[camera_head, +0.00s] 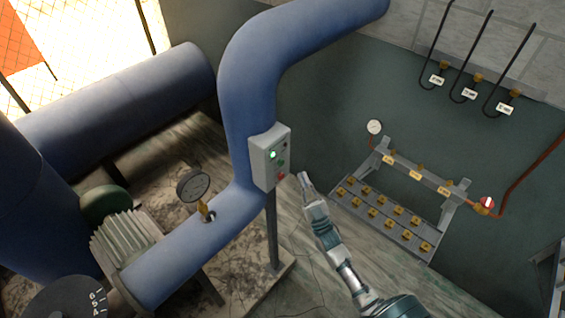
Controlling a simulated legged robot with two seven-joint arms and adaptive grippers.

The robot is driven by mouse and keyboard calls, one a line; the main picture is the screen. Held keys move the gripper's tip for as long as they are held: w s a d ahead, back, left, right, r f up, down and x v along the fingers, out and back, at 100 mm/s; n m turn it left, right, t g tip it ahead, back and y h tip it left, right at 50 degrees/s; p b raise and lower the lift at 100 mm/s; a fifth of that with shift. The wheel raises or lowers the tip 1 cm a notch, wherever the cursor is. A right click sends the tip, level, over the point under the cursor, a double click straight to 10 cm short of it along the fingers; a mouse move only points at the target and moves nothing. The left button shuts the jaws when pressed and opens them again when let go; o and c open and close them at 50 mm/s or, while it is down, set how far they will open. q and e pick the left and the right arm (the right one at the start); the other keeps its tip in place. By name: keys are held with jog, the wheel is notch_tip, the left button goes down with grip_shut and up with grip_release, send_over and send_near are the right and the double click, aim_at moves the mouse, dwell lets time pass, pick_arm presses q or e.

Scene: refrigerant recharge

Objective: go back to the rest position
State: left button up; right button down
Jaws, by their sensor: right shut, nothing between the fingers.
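My right gripper (304,182) is shut and empty. Its arm comes up from the bottom of the view, right of the middle. The fingertips point up and to the left, just right of the lower end of a grey control box (270,158). The box has a lit green light near its top, a green button and a red button low on its face. I cannot tell whether the fingertips touch the box; a small gap seems to show. My left gripper is not in view.
A large blue pipe (247,105) with a dial gauge (193,184) stands left of my arm. A metal rack (416,177) with brass fittings is on the right, by the green wall. Black hoses (470,55) hang above it. Bare floor (330,275) lies around my arm.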

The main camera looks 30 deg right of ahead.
dwell(0.7)
notch_tip(320, 180, down, 26)
jog(key=w+m+g+h, duration=0.1)
jog(key=w+m+g, duration=0.1)
jog(key=g, duration=0.6)
jog(key=s+a+f+g, duration=0.1)
jog(key=s+f+g, duration=0.25)
jog(key=f, duration=0.65)
jog(key=s+a+f+g, duration=0.2)
jog(key=s+f, duration=0.3)
jog(key=f, duration=0.5)
jog(key=s+a+f+g, duration=0.2)
jog(key=s+f+g, duration=0.4)
jog(key=s+f, duration=0.85)
jog(key=s+a+f+g, duration=0.1)
jog(key=s+f+g, duration=0.2)
jog(key=s, duration=0.8)
jog(key=s+f+g, duration=0.3)
jog(key=s+f, duration=0.2)
jog(key=s, duration=0.7)
jog(key=shift+s+a+h, duration=0.25)
jog(key=shift+a+h, duration=0.1)
jog(key=shift+h, duration=0.05)
